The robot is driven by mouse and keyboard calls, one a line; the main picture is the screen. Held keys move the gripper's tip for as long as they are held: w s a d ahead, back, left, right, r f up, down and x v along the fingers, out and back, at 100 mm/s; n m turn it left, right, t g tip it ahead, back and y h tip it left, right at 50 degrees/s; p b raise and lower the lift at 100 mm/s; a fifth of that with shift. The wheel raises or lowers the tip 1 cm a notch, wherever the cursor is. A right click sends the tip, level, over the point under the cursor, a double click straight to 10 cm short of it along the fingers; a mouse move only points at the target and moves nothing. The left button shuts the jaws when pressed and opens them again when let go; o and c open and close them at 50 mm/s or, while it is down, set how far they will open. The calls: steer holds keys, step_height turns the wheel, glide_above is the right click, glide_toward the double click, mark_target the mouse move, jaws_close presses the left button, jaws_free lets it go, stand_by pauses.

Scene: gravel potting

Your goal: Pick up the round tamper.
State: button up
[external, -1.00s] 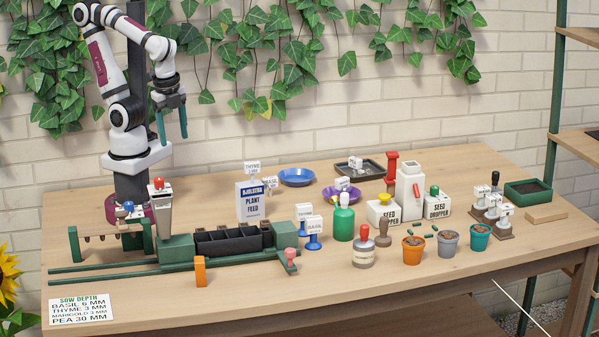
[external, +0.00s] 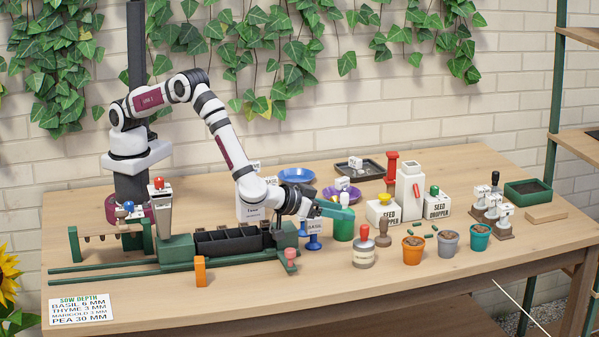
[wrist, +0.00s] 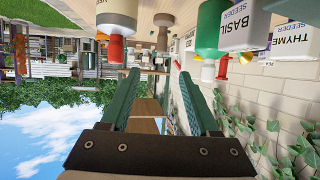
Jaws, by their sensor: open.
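The round tamper (external: 383,235), a brown wooden tool with a rounded knob and a wider round foot, stands upright on the table. It lies right of the jar with the red knob and left of the orange pot. In the wrist view, which is upside down, the tamper (wrist: 163,22) shows at the top centre, ahead of the fingers. My gripper (external: 346,211) is open and empty, held sideways above the table to the left of the tamper and apart from it. Its two green fingers (wrist: 159,76) point forward in the wrist view.
A jar with a red knob (external: 364,256) stands close to the tamper's left. A green bottle (external: 343,231) is partly hidden behind my gripper. Pots, including an orange one (external: 412,251), stand to the right, and seed dropper boxes (external: 382,213) behind.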

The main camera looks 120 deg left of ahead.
mark_target(384, 231)
steer(key=x, duration=1.2)
steer(key=shift+a+f, duration=0.15)
steer(key=shift+f, duration=0.05)
jaws_close()
